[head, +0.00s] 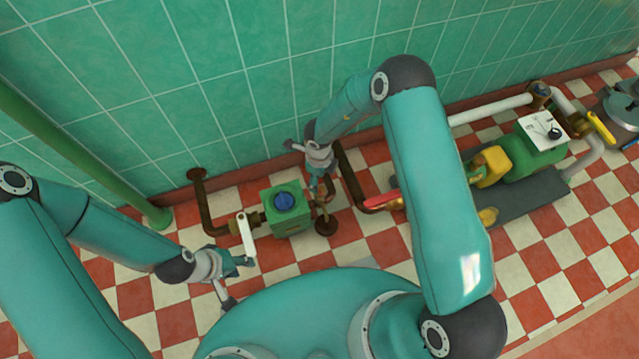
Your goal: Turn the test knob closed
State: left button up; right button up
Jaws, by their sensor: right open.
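A green box-shaped unit (287,222) with a blue round cap (285,201) sits in a brown pipe run on the floor by the wall. A white lever (246,234) stands on the pipe left of it. A small brass-coloured fitting (325,205) is on its right side; I cannot tell for sure which part is the test knob. My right gripper (306,169) is open above and behind the box's right side, close to that fitting; contact cannot be told. My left gripper (234,281) looks open and empty, in front of and left of the box, near the white lever's lower end.
A red lever (380,201) is on the pipe right of the box, partly behind my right arm. A green vertical pipe (75,150) is at left. The tiled wall rises behind.

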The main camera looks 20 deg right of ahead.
jog(key=shift+r, duration=1.55)
